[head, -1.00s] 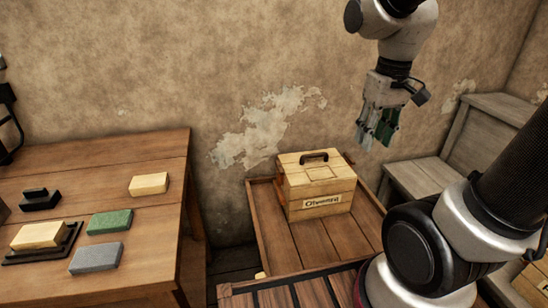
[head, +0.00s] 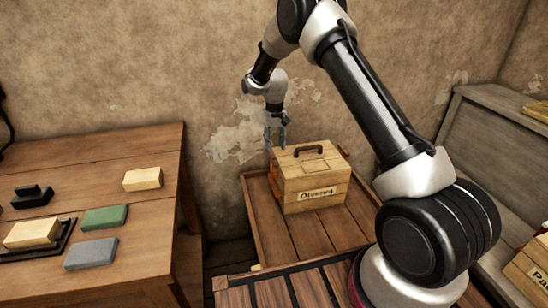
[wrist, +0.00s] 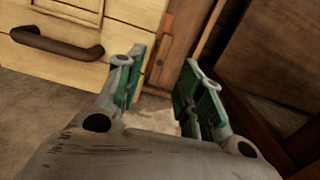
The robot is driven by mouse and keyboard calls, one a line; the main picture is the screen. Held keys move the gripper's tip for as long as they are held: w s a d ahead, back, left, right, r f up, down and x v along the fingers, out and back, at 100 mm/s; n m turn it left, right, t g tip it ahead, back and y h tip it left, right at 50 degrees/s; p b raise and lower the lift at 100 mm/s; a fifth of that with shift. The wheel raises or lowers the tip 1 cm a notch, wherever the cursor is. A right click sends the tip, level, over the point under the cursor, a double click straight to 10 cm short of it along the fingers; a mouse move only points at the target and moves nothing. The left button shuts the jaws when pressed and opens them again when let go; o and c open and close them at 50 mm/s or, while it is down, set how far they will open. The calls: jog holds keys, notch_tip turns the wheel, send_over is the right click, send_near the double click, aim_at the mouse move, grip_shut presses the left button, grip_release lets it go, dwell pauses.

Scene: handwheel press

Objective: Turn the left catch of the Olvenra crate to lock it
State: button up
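The Olvenra crate (head: 311,190) is a pale wooden box with a dark handle on its lid and a name label on its front. It stands upright on a brown wooden table. My gripper (head: 275,136) hangs just above and behind its left end in the head view. In the wrist view, my gripper (wrist: 160,92) is open, its green-padded fingers apart with nothing between them. The crate's lid and handle (wrist: 58,42) lie left of the fingers. A reddish-brown wooden strip shows beyond the fingers; I cannot tell whether the left catch is part of it.
The crate's table (head: 263,216) has a raised rim. A work table (head: 150,235) on the left holds pale, green and grey blocks. A grey wooden bench (head: 490,150) and another crate (head: 530,270) are on the right. The wall is close behind my gripper.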

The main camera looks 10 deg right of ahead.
aim_at(274, 159)
jog(key=shift+w+a+r, duration=0.1)
jog(key=shift+w, duration=0.35)
notch_tip(274, 159, down, 8)
jog(key=shift+r, duration=0.25)
grip_shut()
